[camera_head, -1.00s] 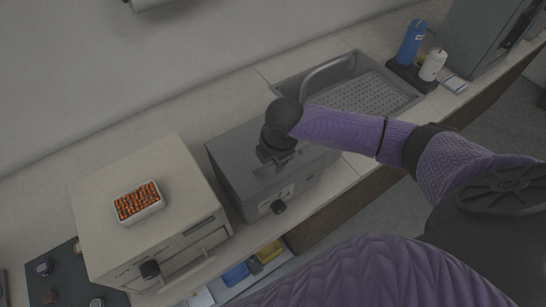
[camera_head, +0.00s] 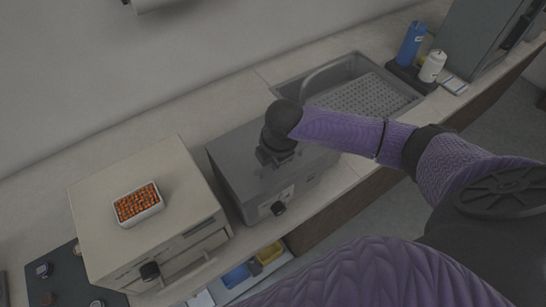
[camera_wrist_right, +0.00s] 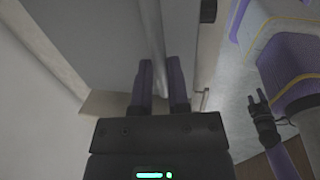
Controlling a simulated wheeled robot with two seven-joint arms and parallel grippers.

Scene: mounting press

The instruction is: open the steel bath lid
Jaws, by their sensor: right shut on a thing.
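The steel bath (camera_head: 235,180) is a grey box in the middle of the counter, with a dark knob and a pale label on its front. Its lid (camera_head: 232,142) lies flat on top and looks closed. My right gripper (camera_head: 270,160) is over the front part of the lid, and the wrist hides what lies beneath. In the right wrist view its two purple-grey fingers (camera_wrist_right: 161,78) are on either side of a narrow grey bar, probably the lid handle. My left gripper (camera_wrist_right: 257,101) shows small in the right wrist view, away from the bath; its jaw gap is unclear.
A cream cabinet (camera_head: 95,215) with a white tray of orange pieces (camera_head: 138,203) on top stands left of the bath. A sink (camera_head: 375,92) with a perforated bottom is behind right. A blue bottle (camera_head: 410,45) and a white bottle (camera_head: 432,66) stand beyond it.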

